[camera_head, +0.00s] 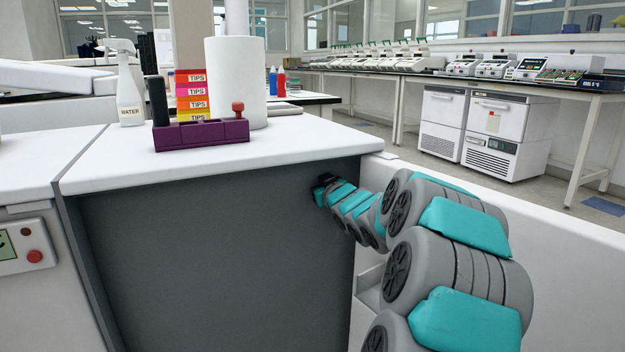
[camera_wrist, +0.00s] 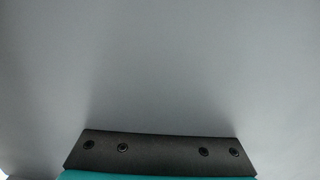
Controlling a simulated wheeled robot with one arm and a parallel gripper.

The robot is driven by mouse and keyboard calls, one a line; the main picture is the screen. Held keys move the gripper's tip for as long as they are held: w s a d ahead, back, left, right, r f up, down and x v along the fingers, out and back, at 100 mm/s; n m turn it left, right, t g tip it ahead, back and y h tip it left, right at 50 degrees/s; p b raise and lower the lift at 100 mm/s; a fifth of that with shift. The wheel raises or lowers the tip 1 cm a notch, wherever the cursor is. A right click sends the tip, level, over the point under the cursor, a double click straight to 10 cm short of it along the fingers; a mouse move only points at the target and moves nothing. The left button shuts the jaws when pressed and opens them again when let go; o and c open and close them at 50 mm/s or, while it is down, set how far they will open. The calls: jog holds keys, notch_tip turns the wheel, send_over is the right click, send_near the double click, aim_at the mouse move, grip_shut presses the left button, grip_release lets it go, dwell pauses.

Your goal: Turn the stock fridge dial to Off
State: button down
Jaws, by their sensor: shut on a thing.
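My gripper (camera_head: 322,186) is small and dark in the head view. It is at the right part of a dark grey panel (camera_head: 215,260) under the white counter, close against it or touching. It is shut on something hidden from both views. I cannot make out the stock fridge dial or its setting in either view. In the wrist view a plain grey surface (camera_wrist: 160,65) fills the picture above a dark bolted bar of my gripper; the fingertips do not show there.
The white counter (camera_head: 300,148) above my gripper holds a purple rack (camera_head: 200,134), a paper roll (camera_head: 236,80), tip boxes (camera_head: 192,92) and a spray bottle (camera_head: 128,85). A low white wall (camera_head: 500,215) runs along the right. Two white appliances (camera_head: 490,135) stand farther back.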

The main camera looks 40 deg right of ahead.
jog(key=shift+c, duration=2.1)
grip_release()
jog(key=v, duration=0.7)
jog(key=shift+s, duration=0.4)
jog(key=shift+a, duration=0.15)
